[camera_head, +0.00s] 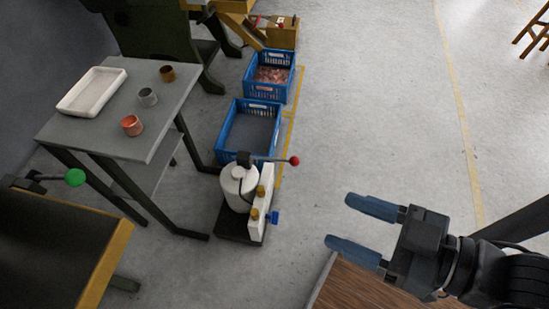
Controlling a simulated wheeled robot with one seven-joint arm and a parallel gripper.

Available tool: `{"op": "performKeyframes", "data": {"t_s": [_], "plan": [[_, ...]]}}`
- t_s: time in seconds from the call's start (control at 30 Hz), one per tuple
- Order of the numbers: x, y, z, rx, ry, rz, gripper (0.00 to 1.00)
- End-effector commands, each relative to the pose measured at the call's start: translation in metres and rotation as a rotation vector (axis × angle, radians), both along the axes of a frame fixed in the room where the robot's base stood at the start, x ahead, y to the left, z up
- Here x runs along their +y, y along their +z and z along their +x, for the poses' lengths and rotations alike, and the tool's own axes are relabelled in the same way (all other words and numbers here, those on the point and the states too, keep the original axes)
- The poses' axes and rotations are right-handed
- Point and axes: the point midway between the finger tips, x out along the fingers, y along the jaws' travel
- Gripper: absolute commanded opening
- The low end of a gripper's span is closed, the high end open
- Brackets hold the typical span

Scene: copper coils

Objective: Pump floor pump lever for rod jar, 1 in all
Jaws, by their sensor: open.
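The floor pump (240,188) is a white cylinder on a dark base plate, with a white upright block and brass fittings at its right side. Its lever (273,159) is a thin dark rod sticking out to the right from the top, ending in a red ball (294,160). My gripper (348,226) is at the lower right, its two blue fingers apart with nothing between them. It is to the right of the pump and apart from it. I cannot tell which thing is the rod jar.
A grey table (150,125) on the left bears a white tray (92,92) and several small cups. Blue crates (240,147) stand behind the pump. A green-knobbed lever (75,177) is at far left. A wooden surface (350,287) lies below my gripper.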

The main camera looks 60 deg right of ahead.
Motion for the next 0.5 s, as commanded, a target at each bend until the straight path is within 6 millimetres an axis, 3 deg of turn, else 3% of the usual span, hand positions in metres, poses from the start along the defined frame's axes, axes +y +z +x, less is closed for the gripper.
{"op": "performKeyframes", "data": {"t_s": [0.07,0.5], "plan": [[0.0,0.0,0.0,0.0,0.0,0.0,0.56],[0.0,0.0,0.0,0.0,0.0,0.0,0.13]]}}
